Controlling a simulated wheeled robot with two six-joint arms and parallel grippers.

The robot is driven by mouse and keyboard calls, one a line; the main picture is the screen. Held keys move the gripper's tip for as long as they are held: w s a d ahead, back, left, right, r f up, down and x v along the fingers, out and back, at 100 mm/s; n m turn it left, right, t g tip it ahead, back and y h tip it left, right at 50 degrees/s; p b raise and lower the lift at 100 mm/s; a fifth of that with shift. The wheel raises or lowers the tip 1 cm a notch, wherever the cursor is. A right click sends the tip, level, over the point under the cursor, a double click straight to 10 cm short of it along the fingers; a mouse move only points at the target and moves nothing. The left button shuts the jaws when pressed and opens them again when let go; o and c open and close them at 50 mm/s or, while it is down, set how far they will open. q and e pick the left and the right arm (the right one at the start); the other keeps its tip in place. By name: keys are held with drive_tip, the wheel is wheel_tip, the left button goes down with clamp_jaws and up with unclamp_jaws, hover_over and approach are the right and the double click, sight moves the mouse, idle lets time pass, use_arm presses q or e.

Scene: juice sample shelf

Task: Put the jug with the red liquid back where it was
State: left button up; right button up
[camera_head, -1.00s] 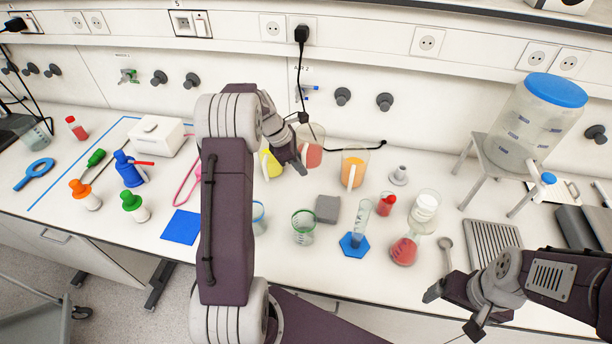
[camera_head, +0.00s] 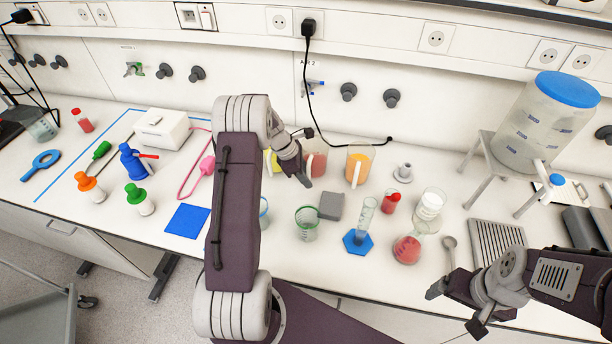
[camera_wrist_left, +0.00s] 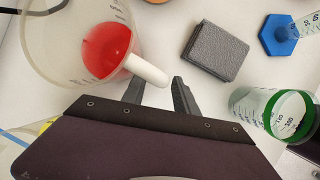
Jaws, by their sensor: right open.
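The jug with red liquid (camera_head: 317,162) is a clear beaker-like jug with a white handle. In the head view it is between a yellow-filled jug (camera_head: 274,162) and an orange-filled jug (camera_head: 359,166). In the left wrist view the jug (camera_wrist_left: 92,45) appears at upper left, its handle reaching between my finger tips. Whether the jug's base touches the bench is hidden. My right gripper (camera_head: 455,308) is open and empty at the front right.
A grey block (camera_head: 331,206) and a green-rimmed beaker (camera_head: 307,223) are close in front. A cylinder on a blue foot (camera_head: 358,242), a round red flask (camera_head: 407,250) and a red-capped jar (camera_head: 391,202) stand to the right. A dispenser tank (camera_head: 540,125) stands at the far right.

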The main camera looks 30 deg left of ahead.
use_arm(q)
drive_tip(key=shift+r, duration=0.1)
drive_tip(key=v, duration=1.2)
